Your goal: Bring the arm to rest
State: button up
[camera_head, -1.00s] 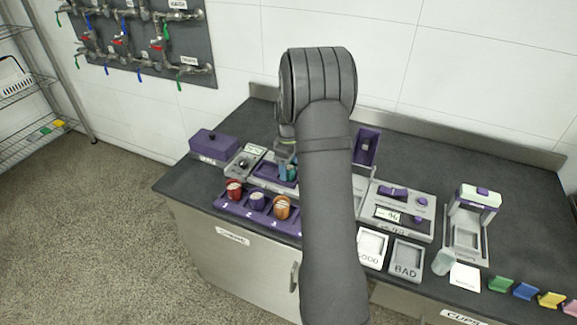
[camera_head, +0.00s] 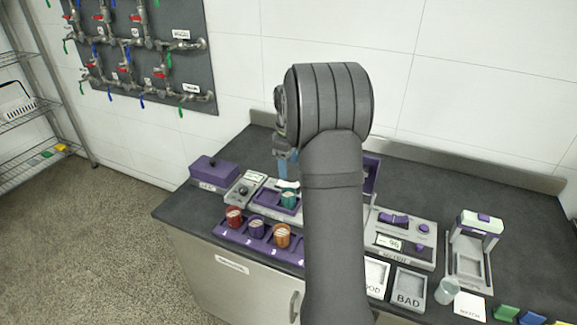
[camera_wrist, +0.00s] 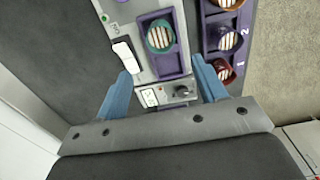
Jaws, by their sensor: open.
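My gripper (camera_head: 284,160) is raised above the left part of the bench, beside the upper bend of my arm. In the wrist view my gripper (camera_wrist: 163,72) shows two blue fingers spread wide apart with nothing between them. A teal cup (camera_head: 289,197) sits in a purple holder on the grey machine below it. The teal cup also shows in the wrist view (camera_wrist: 159,36), beyond the fingertips. My forearm hides the middle of the bench.
A purple rack (camera_head: 229,233) holds red (camera_head: 234,217), purple (camera_head: 257,229) and orange (camera_head: 282,236) cups. A purple box (camera_head: 213,171), a scale (camera_head: 400,240), the BAD tray (camera_head: 409,288) and a clear cup (camera_head: 447,290) stand around. The bench's back right is clear.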

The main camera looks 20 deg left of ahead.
jog(key=shift+f, duration=0.1)
notch_tip(320, 180, down, 12)
jog(key=shift+f, duration=0.1)
jog(key=shift+r, duration=2.05)
jog(key=shift+f, duration=0.1)
